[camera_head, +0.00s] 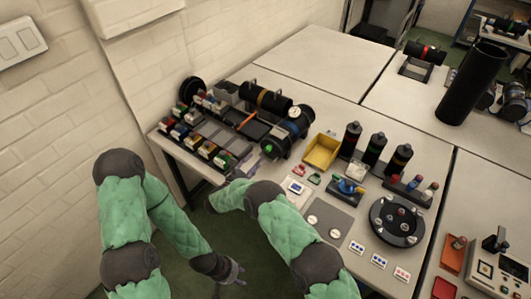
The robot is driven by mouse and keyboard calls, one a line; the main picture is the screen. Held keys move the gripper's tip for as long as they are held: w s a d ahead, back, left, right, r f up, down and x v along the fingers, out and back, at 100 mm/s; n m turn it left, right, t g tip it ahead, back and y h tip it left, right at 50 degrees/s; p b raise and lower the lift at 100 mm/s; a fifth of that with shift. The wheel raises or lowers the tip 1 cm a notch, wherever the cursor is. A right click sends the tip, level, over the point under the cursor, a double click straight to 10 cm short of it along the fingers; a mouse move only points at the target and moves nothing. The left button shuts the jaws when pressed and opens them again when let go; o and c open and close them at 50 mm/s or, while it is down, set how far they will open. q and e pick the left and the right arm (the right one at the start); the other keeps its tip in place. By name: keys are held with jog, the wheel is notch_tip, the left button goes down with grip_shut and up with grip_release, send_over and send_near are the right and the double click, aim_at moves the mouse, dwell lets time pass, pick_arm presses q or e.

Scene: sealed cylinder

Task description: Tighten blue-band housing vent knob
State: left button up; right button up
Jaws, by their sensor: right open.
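The blue-band housing (297,124) is a dark cylinder lying at the right end of the rack on the table, with a blue band and a pale round dial (294,112) on top. Its near end faces me. A small green and violet spot (268,148) shows at that end; I cannot tell whether it is the vent knob. My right gripper (247,165) is open, small in view, at the table edge close to the housing's near end. I cannot tell whether it touches. My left gripper (235,272) hangs low over the floor, apart from the table; its jaw state is unclear.
A yellow bin (321,151), several dark bottles (374,149) and a round black turntable (397,220) stand to the right. A tall black tube (471,83) stands farther back. The back left tabletop (315,62) is clear.

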aim_at(267, 150)
jog(key=x, duration=0.7)
jog(key=shift+w+d, duration=0.1)
grip_shut()
